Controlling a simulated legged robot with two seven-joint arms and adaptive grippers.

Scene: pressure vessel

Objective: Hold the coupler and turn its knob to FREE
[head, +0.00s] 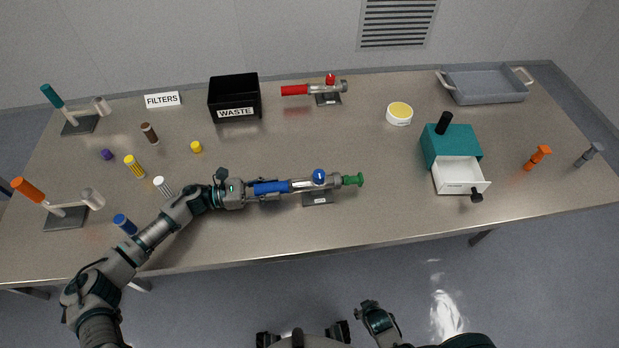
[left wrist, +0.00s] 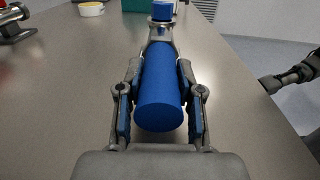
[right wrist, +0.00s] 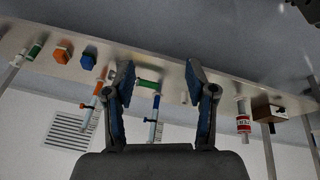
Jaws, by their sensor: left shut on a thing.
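The coupler (head: 302,184) is a silver body with a blue handle (head: 270,188) on its left, a blue knob (head: 319,176) on top and a green end (head: 353,180) on its right. It lies level on a small grey labelled stand (head: 317,198). My left gripper (head: 254,188) is shut on the blue handle. In the left wrist view, its fingers flank the handle (left wrist: 160,100), and the blue knob (left wrist: 163,10) shows beyond. My right gripper (right wrist: 161,78) is open and empty, away from the coupler. The knob's marking is too small to read.
A similar red-handled coupler (head: 300,89) stands at the back beside the black WASTE bin (head: 234,100). A teal box with an open white drawer (head: 460,177) stands to the right. Several filters and two lever stands are at the left. The table right of the coupler's green end is clear.

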